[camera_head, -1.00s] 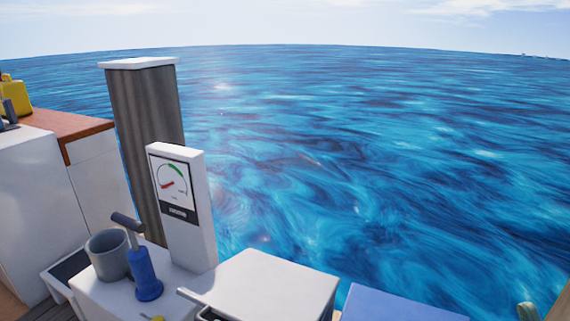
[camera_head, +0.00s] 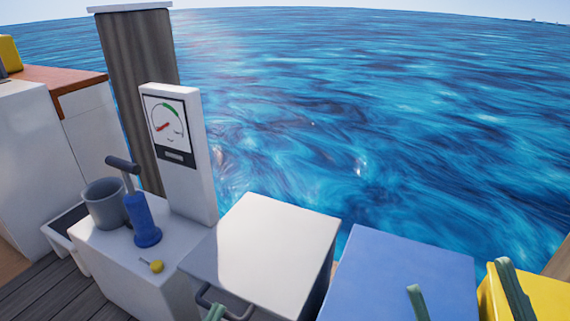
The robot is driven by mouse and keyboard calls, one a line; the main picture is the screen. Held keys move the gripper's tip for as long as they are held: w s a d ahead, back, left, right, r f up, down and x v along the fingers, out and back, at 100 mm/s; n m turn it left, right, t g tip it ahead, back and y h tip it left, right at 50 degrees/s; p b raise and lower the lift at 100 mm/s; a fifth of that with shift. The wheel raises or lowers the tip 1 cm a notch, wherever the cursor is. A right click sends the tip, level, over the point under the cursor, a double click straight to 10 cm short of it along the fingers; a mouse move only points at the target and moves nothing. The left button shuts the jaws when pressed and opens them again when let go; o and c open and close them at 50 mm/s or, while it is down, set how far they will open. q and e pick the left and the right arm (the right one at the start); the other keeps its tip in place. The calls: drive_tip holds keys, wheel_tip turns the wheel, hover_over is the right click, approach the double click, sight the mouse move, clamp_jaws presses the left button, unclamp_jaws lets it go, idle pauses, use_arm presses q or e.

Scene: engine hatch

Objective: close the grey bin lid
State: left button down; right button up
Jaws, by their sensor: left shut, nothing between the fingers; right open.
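The grey bin with its pale grey lid (camera_head: 281,240) stands at the bottom centre. The lid's top looks roughly level, with a shadow on its left part; I cannot tell whether it sits fully down. A dark handle (camera_head: 207,297) is at its front edge. My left gripper (camera_head: 215,312) shows only as a small green tip at the bottom edge, close to the handle; I cannot tell whether they touch. My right gripper (camera_head: 464,292) is open, its two green fingers apart, one before the blue box and one before the yellow box. The lower parts of both grippers are cut off.
A blue box (camera_head: 405,265) and a yellow box (camera_head: 550,297) stand right of the grey bin. To its left, a white block (camera_head: 120,258) holds a grey cup (camera_head: 105,205), a blue pump (camera_head: 143,220) and a yellow knob (camera_head: 153,266). A gauge panel (camera_head: 180,150) rises behind. Water lies beyond.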

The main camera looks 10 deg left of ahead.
use_arm(q)
drive_tip(key=shift+s+d+f+g, duration=0.1)
drive_tip(key=shift+f+g, duration=0.05)
drive_tip(key=shift+f, duration=0.4)
drive_tip(key=shift+s+f+g, duration=0.1)
drive_tip(key=shift+f+g, duration=0.05)
drive_tip(key=shift+f, duration=0.4)
drive_tip(key=s+a+p, duration=0.1)
drive_tip(key=s, duration=0.5)
drive_tip(key=shift+s+a+f, duration=0.2)
drive_tip(key=shift+a+f, duration=0.05)
drive_tip(key=shift+f, duration=0.2)
